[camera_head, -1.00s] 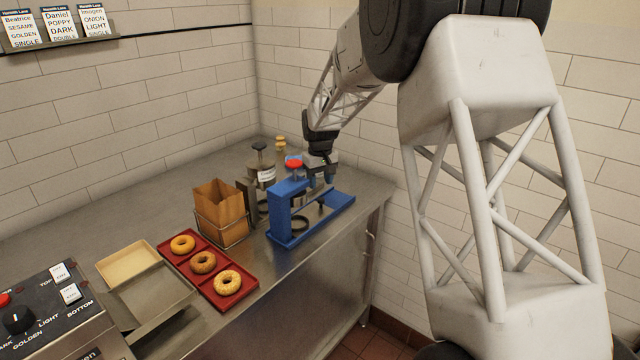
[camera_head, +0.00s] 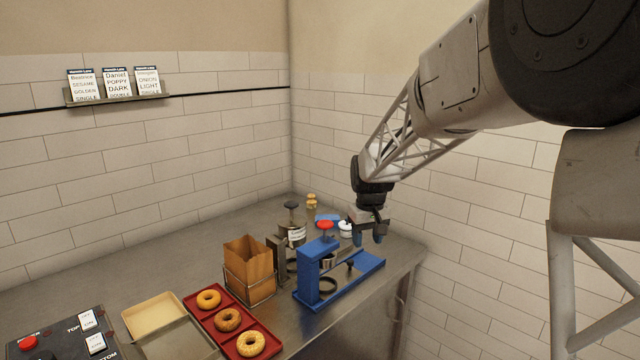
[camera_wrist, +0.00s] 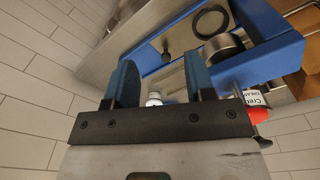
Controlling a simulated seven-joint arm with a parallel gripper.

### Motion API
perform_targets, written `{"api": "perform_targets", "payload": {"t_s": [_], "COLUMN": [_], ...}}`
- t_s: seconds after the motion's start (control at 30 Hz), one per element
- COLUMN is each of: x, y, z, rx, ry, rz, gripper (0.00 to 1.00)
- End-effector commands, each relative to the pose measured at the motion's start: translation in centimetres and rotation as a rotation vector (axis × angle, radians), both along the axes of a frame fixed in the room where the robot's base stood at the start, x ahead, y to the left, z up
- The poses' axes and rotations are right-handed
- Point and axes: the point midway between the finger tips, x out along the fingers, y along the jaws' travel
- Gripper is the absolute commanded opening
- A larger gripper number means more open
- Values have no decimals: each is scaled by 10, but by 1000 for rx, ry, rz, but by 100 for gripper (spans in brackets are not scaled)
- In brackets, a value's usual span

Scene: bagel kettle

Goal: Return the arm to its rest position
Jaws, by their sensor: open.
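My gripper (camera_head: 369,238) is at the end of my raised arm, above the far right part of the steel counter, just behind the blue press (camera_head: 340,273). In the wrist view its two blue fingers (camera_wrist: 160,85) stand apart with nothing held between them. A small white-topped jar (camera_head: 346,228) stands close to the left of the fingers in the head view; a white knob shows beyond the gap in the wrist view. The blue press also shows in the wrist view (camera_wrist: 275,50), beyond the fingers.
A red tray (camera_head: 267,354) holds three bagels. A paper bag (camera_head: 249,262) stands in a wire holder beside a dispenser (camera_head: 292,232). A control panel (camera_head: 60,335) is at the lower left. Order cards (camera_head: 117,84) sit on a wall shelf. Tiled walls stand behind and right.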

Motion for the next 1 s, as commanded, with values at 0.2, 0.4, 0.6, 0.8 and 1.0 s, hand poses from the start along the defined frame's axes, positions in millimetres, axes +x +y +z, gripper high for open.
{"api": "perform_targets", "payload": {"t_s": [0.2,0.4,0.6,0.8,1.0], "x": [-55,-106,-157,-208,-259], "y": [-12,-22,-31,-39,-46], "z": [27,45,57,64,66], "rx": [2,6,8,12,16], "ry": [-25,-46,-65,-86,-108], "rz": [-40,-77,-113,-149,-187], "gripper": [50,50,50,50,50]}}
